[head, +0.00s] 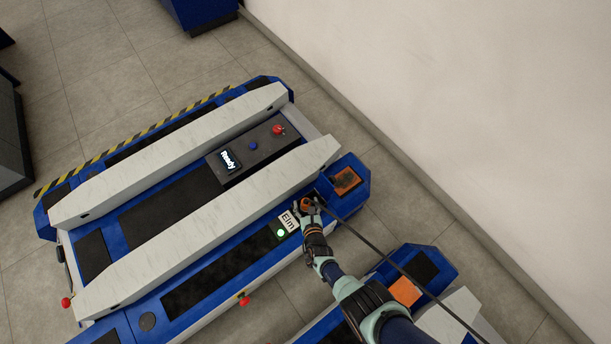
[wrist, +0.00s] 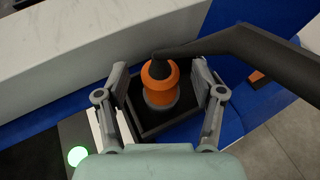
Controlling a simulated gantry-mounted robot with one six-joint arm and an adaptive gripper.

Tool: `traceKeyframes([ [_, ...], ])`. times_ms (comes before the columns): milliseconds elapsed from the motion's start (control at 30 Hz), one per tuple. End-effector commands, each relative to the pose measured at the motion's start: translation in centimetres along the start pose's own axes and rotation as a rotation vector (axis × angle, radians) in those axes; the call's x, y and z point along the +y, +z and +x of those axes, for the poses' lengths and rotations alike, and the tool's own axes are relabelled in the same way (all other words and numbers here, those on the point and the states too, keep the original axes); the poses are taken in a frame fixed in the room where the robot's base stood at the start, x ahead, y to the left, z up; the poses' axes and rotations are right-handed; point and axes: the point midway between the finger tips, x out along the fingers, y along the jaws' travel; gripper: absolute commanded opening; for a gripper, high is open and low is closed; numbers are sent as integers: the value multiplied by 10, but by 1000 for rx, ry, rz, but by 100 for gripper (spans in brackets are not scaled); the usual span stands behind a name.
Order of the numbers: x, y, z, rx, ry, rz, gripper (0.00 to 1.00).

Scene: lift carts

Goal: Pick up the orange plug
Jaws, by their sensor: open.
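The orange plug (wrist: 160,88) stands upright in a black square recess (wrist: 150,128) on the blue lift cart. A thick black cable runs from its top to the right. In the head view the plug (head: 307,204) is small at the cart's right end, partly hidden by my gripper. My gripper (wrist: 160,85) is open, with one finger on each side of the plug. Gaps show between the fingers and the plug in the wrist view. My gripper also shows in the head view (head: 306,208).
A white rail (head: 210,225) of the cart (head: 352,192) runs alongside the plug. The "Elm" label (head: 288,221) and a lit green button (head: 281,233) are beside my gripper. The black cable (head: 390,262) stretches to the lower right over a second cart (head: 432,262). A wall stands at the right.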

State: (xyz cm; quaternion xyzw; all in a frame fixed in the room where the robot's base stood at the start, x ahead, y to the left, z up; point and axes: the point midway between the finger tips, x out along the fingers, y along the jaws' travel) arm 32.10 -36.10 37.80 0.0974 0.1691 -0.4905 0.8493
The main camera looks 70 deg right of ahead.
Motion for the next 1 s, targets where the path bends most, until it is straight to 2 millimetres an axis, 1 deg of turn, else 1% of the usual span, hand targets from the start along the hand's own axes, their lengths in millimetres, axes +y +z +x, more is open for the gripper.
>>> traceKeyframes([
  [33,0,-4,9,-1,-2,2,68],
  [100,0,-2,13,-1,-1,2,68],
  [300,0,0,12,1,0,1,68],
  [367,0,0,12,0,0,1,59],
  [700,0,0,12,0,0,1,3],
  [733,0,0,12,0,0,1,1],
  [1000,0,3,11,0,0,1,0],
])
